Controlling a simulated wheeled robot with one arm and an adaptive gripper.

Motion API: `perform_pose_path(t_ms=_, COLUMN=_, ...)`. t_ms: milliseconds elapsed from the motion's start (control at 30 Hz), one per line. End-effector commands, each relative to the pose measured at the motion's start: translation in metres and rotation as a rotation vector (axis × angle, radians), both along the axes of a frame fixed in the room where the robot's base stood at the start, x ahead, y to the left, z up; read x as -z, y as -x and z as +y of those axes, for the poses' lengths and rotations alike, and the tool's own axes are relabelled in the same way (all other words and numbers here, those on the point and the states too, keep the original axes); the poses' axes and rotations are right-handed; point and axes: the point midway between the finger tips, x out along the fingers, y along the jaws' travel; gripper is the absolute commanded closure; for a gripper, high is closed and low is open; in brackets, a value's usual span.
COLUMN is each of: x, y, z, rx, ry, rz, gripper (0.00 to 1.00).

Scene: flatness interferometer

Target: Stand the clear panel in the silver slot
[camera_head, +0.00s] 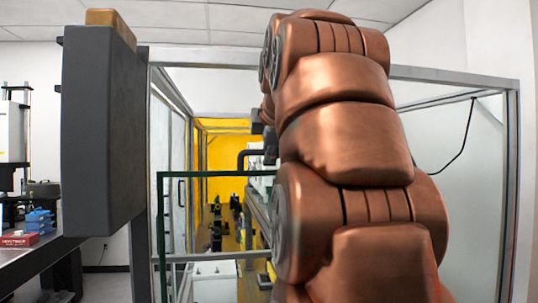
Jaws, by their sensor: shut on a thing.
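The clear panel (208,217) shows left of my copper arm as a see-through sheet with a thin dark green edge. It stands upright, with its top and left edges in sight. Its right part is hidden behind my arm, and its bottom is not clear in the picture. My gripper is not in view; my arm covers that area, so its hold on the panel cannot be seen. I cannot make out the silver slot.
A grey metal frame (512,190) with clear walls surrounds a bench with several black optical mounts (216,230) and a yellow back panel (223,160). A large dark slab (100,135) blocks the left. A dark table (40,256) with blue and red items stands far left.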

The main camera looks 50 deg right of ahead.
Motion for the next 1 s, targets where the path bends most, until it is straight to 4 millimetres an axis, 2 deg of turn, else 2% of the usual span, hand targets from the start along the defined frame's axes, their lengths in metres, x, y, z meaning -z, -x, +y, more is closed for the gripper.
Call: perform_pose_path(t_ms=1000, x=0.0004, y=-0.0046, z=-0.0024, rx=0.000, ry=0.003, rz=-0.004, gripper=1.00)
